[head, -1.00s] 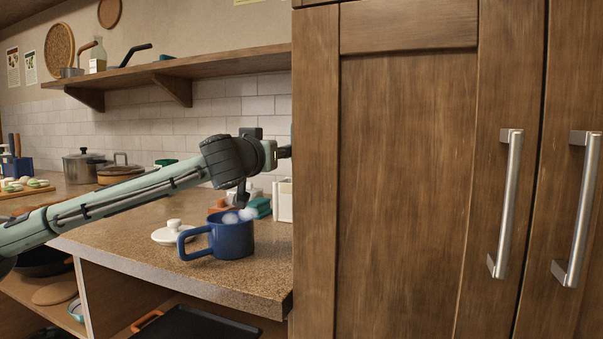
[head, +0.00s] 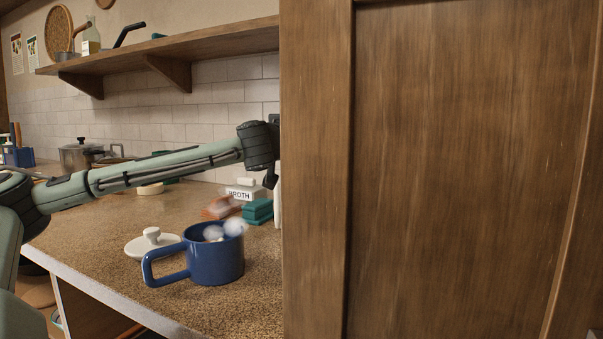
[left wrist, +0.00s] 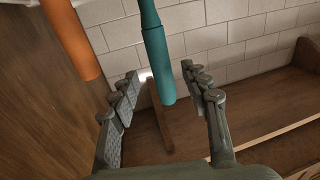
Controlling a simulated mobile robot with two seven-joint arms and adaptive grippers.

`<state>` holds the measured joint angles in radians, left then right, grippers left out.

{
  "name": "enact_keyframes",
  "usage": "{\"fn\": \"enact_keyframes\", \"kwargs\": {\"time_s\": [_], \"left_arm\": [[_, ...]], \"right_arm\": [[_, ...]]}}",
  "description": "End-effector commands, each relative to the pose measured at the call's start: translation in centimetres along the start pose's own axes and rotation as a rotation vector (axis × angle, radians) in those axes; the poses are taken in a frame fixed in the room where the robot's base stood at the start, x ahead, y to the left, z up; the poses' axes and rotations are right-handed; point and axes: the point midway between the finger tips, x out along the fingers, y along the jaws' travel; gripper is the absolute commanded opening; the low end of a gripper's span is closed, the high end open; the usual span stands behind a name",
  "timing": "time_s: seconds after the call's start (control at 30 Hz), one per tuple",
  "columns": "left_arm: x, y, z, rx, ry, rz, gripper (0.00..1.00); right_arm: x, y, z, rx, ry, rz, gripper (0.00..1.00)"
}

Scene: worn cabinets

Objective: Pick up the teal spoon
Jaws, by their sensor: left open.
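A teal rod-like handle (left wrist: 157,55), which looks like the teal spoon's, comes down from the top edge of the left wrist view. Its rounded end lies near the gap between the fingertips of my left gripper (left wrist: 160,82). The gripper is open, and I see no finger closed on the handle. I cannot tell how far beyond the fingertips the handle is. The spoon's bowl is out of frame. In the head view my left arm reaches right, and its gripper is hidden behind the tall wooden cabinet. My right gripper is not in view.
An orange handle (left wrist: 72,38) hangs left of the teal one. The tall cabinet (head: 440,170) fills the right side. A blue pot (head: 215,258), white lid (head: 150,246), broth carton (head: 241,192) and teal block (head: 258,211) stand on the counter (head: 95,228). A wall shelf (head: 190,60) is above.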

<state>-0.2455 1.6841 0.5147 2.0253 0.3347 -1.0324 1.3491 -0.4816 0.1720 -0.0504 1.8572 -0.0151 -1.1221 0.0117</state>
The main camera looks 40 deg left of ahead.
Motion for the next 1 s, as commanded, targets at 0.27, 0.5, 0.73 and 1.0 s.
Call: {"fn": "enact_keyframes", "kwargs": {"time_s": [0.27,0.5,0.73,1.0], "left_arm": [[3.7,-0.2,0.0,0.003,-0.001,-0.001,0.46],[4.0,-0.2,0.0,-0.001,0.0,0.0,0.46],[3.9,-0.2,0.0,-0.001,0.0,0.0,0.2],[3.9,-0.2,0.0,-0.001,0.001,0.0,0.0]], "right_arm": [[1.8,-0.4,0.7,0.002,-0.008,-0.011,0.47],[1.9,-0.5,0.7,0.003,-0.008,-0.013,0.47],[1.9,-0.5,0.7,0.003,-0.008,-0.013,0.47],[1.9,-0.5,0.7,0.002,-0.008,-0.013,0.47]]}}
